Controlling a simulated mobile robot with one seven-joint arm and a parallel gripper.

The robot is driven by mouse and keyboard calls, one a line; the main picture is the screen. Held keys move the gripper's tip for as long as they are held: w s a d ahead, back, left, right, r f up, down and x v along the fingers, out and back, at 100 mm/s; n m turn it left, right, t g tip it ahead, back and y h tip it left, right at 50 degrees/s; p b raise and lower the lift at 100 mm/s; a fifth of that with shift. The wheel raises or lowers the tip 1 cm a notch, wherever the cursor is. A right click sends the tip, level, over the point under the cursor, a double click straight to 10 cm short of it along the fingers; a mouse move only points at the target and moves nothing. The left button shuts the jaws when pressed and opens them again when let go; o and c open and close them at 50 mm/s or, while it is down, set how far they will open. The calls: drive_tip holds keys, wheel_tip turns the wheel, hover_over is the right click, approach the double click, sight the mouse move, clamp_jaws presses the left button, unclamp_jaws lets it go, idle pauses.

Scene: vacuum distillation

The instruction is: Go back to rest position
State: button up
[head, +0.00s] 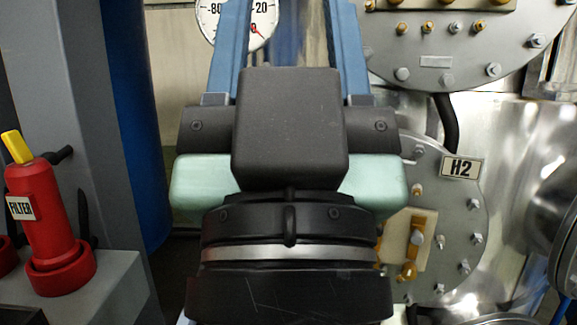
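My gripper (288,30) points up and away in the middle of the head view. Its two blue fingers stand well apart, with bare background showing between them. Their tips run out of the top edge of the picture. I see nothing held between the visible parts of the fingers. The gripper's black and pale green body fills the centre and hides what is behind it.
A red filter valve (42,225) with a yellow lever stands on a grey ledge at the left, beside a grey column (85,100) and a blue pipe (138,130). A dial gauge (257,30) is behind the left finger. The H2 flange (455,215) and metal vessels crowd the right.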

wheel_tip(320, 180, up, 18)
drive_tip(key=p, duration=1.6)
drive_tip(key=shift+f, duration=0.2)
drive_tip(key=shift+f, duration=0.15)
